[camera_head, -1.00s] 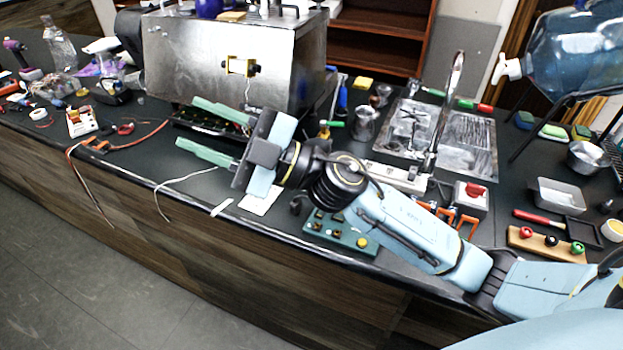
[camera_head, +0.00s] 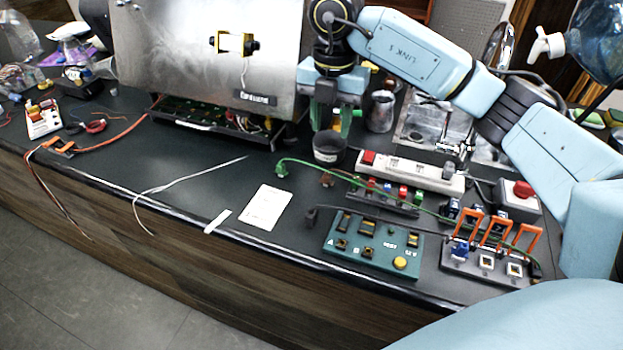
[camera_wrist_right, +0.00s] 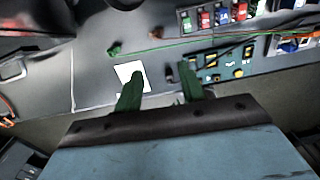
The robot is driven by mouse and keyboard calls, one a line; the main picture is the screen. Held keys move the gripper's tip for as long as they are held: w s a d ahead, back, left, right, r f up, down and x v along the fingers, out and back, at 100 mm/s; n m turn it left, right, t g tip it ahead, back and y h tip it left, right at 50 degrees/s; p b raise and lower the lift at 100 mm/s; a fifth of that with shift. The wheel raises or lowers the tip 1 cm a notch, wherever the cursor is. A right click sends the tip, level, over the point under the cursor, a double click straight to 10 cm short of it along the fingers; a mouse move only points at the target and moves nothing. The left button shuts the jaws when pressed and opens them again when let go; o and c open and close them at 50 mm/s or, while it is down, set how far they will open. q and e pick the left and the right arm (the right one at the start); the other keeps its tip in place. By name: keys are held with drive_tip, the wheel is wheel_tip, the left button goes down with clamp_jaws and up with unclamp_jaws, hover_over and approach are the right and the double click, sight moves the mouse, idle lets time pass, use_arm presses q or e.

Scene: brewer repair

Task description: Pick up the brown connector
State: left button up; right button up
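The brown connector (camera_head: 327,179) lies on the dark counter just in front of a dark cup, beside a green cable. It also shows in the right wrist view (camera_wrist_right: 157,33), beyond the fingers. My right gripper (camera_head: 332,118) points down above and behind the connector, near the cup. In the right wrist view its two green fingers (camera_wrist_right: 158,82) are apart with nothing between them. My left gripper is in no view.
A green connector (camera_head: 281,170) and a black connector (camera_head: 310,214) lie nearby. A dark cup (camera_head: 329,148) stands close to my right fingers. A white card (camera_head: 265,207), green button board (camera_head: 372,246), power strip (camera_head: 412,170) and metal brewer housing (camera_head: 190,50) surround the spot.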

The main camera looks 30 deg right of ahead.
drive_tip(key=f, duration=0.1)
drive_tip(key=b, duration=0.1)
hover_over(326, 175)
drive_tip(key=f, duration=0.7)
drive_tip(key=shift+s+f, duration=0.15)
drive_tip(key=shift+s, duration=0.15)
drive_tip(key=shift+w+f, duration=0.1)
drive_tip(key=shift+f, duration=0.9)
wheel_tip(326, 175, down, 4)
drive_tip(key=shift+w+f, duration=0.15)
drive_tip(key=shift+f, duration=0.05)
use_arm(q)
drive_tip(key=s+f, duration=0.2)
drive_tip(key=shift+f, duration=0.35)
use_arm(e)
drive_tip(key=shift+f, duration=0.15)
drive_tip(key=c, duration=0.7)
